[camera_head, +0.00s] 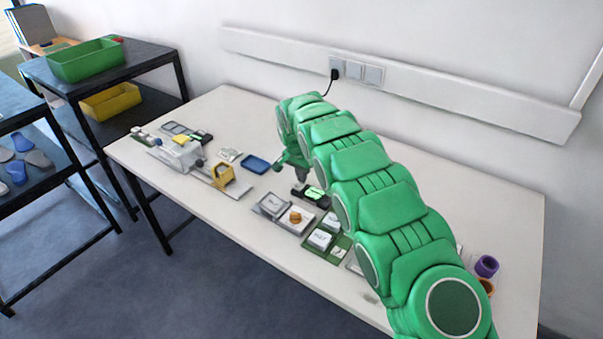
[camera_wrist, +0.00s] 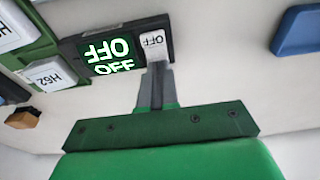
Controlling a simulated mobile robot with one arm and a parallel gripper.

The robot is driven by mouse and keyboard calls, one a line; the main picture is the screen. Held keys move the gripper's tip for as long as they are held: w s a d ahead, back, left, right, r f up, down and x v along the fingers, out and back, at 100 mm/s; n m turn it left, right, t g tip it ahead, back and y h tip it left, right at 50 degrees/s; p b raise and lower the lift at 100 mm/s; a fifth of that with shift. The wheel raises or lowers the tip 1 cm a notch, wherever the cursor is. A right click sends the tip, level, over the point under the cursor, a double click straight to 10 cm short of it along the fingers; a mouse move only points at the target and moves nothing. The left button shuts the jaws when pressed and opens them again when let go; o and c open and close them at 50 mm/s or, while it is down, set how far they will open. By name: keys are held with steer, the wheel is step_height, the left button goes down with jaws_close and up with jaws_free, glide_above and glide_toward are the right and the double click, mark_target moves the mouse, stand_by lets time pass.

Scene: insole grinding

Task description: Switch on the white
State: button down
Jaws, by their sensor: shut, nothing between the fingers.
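A black switch box (camera_wrist: 80,48) lies on the white table. It has a green lit display (camera_wrist: 108,52) reading OFF and a white switch (camera_wrist: 154,43) also marked OFF. In the head view the same black box (camera_head: 315,197) is near the middle of the table, partly beside my arm. My gripper (camera_wrist: 157,68) is shut and empty, with its fingertips right at the lower edge of the white switch in the wrist view; I cannot tell if they touch it. In the head view my gripper (camera_head: 302,178) points down just behind the box.
A blue tray (camera_head: 256,164) lies left of my gripper. Plates with white blocks and an orange piece (camera_head: 295,217) lie in front. A grey machine with a yellow part (camera_head: 222,175) stands further left. The back of the table is clear below the wall sockets (camera_head: 355,71).

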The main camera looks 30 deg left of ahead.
steer(key=shift+f, duration=0.15)
steer(key=shift+w+f+g, duration=0.1)
steer(key=shift+f+g, duration=0.1)
steer(key=shift+g, duration=0.2)
steer(key=shift+s+r, duration=0.1)
steer(key=shift+s, duration=0.15)
steer(key=shift+s+r, duration=0.2)
steer(key=shift+s, duration=0.3)
steer(key=shift+r, duration=0.1)
step_height(320, 180, up, 14)
steer(key=s, duration=0.2)
steer(key=shift+s+f, duration=0.2)
stand_by(0.4)
stand_by(0.4)
